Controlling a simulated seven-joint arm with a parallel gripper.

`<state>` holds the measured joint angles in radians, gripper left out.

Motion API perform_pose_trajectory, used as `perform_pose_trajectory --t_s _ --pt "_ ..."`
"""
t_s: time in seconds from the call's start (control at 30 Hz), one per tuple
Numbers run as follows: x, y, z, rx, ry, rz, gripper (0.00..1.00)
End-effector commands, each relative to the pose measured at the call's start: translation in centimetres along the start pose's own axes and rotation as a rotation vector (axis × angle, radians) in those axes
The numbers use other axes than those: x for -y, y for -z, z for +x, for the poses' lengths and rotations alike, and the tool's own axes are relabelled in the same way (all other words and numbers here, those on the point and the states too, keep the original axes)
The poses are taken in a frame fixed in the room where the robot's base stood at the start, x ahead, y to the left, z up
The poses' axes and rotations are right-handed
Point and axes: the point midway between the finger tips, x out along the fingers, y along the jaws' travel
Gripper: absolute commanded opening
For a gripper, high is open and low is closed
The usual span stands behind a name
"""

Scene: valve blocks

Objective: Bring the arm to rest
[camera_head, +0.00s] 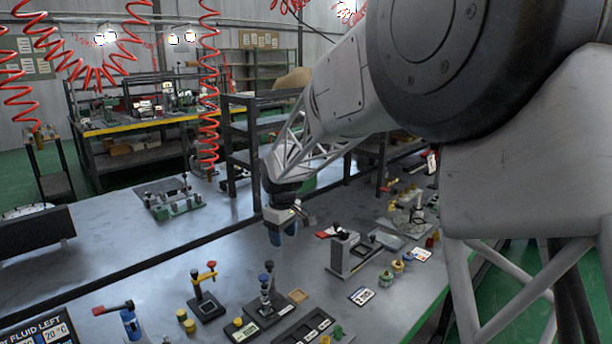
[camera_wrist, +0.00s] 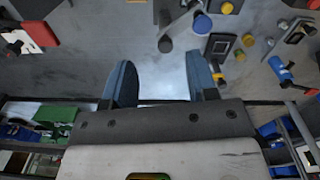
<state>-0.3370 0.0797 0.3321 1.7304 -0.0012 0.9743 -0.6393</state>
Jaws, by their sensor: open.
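My gripper (camera_head: 282,232) hangs at the end of my arm over the grey workbench (camera_head: 150,272), left of a grey valve block with a red handle (camera_head: 350,254). In the wrist view its two blue fingers (camera_wrist: 163,88) stand wide apart with only bare bench surface between them. The gripper is open and empty, and its fingers appear clear of every object. My arm reaches in from the upper right and hides part of the bench behind it.
Valve stands (camera_head: 205,300) with red, yellow and blue handles stand at the bench front. A blue valve with a red lever (camera_head: 130,322) is at front left. A fixture (camera_head: 175,203) sits at back left. Dark shelving (camera_head: 232,150) rises behind my gripper. The bench's left middle is clear.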

Motion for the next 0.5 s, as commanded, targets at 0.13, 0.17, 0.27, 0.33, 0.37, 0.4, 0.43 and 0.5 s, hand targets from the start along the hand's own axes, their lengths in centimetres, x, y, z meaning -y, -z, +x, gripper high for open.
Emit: perform_pose_trajectory --t_s 0.13,0.17,0.27,0.33,0.37,0.4,0.43,0.5 --pt "0.5 -4.4 -2.6 -0.015 -0.013 0.083 0.53" --pt "0.6 -5.2 -3.0 -0.018 -0.015 0.099 0.53" --pt "1.2 -8.1 -4.4 -0.027 -0.023 0.155 0.53" --pt "1.6 -10.1 -5.3 -0.033 -0.027 0.195 0.53" --pt "1.9 -10.9 -5.6 -0.036 -0.029 0.211 0.53" --pt "2.2 -12.0 -6.1 -0.040 -0.032 0.234 0.53" --pt "2.4 -12.9 -6.4 -0.043 -0.035 0.250 0.53" --pt "3.0 -14.8 -7.2 -0.050 -0.040 0.290 0.53"
